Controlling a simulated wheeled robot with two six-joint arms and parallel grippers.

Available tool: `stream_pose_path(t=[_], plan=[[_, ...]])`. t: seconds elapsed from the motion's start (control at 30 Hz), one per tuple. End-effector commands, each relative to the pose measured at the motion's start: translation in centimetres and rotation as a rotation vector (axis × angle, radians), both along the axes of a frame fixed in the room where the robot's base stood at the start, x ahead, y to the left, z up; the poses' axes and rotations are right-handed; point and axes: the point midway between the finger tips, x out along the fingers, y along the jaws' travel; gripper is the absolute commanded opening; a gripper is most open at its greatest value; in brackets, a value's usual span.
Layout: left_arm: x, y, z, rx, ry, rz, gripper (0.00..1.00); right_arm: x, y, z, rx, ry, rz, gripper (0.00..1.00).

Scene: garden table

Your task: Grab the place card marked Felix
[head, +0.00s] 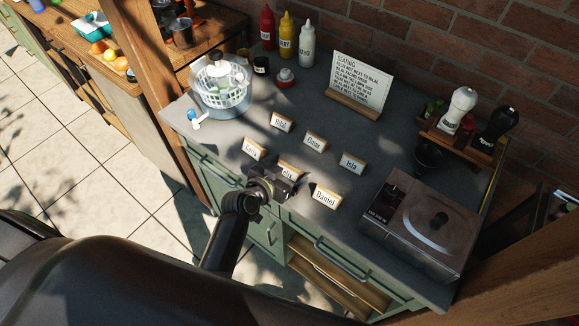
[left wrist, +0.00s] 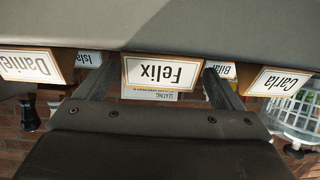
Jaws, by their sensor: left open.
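The Felix place card (head: 290,170) stands in the front row on the grey counter, between the Carla card (head: 254,149) and the Daniel card (head: 326,197). My left gripper (head: 276,184) is right in front of it and hides part of its name in the head view. In the left wrist view, which is upside down, the Felix card (left wrist: 161,74) is centred between the two open fingers of the gripper (left wrist: 160,85). I cannot tell whether the fingers touch it. My right gripper is not in view.
Behind stand the cards Bilal (head: 281,122), Omar (head: 315,142) and Isla (head: 352,163). A seating sign (head: 360,82) stands at the back. A white basket (head: 221,88) is at the left, a metal appliance (head: 420,222) at the right.

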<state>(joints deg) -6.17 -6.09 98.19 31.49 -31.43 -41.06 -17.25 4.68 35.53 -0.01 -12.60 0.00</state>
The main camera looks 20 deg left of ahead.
Motion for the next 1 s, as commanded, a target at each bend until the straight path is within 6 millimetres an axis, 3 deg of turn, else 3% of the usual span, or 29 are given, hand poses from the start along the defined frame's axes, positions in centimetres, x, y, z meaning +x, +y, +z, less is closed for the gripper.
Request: stream_pose_path(t=[0.37,0.7,1.0], plan=[[0.50,-0.15,-0.27,0.001,0.001,0.000,0.88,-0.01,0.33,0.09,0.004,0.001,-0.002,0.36],[0.47,-0.14,-0.27,0.001,0.001,0.000,0.43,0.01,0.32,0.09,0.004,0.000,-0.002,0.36],[0.50,-0.16,0.07,0.001,-0.001,0.000,0.41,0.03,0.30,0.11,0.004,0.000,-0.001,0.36]])
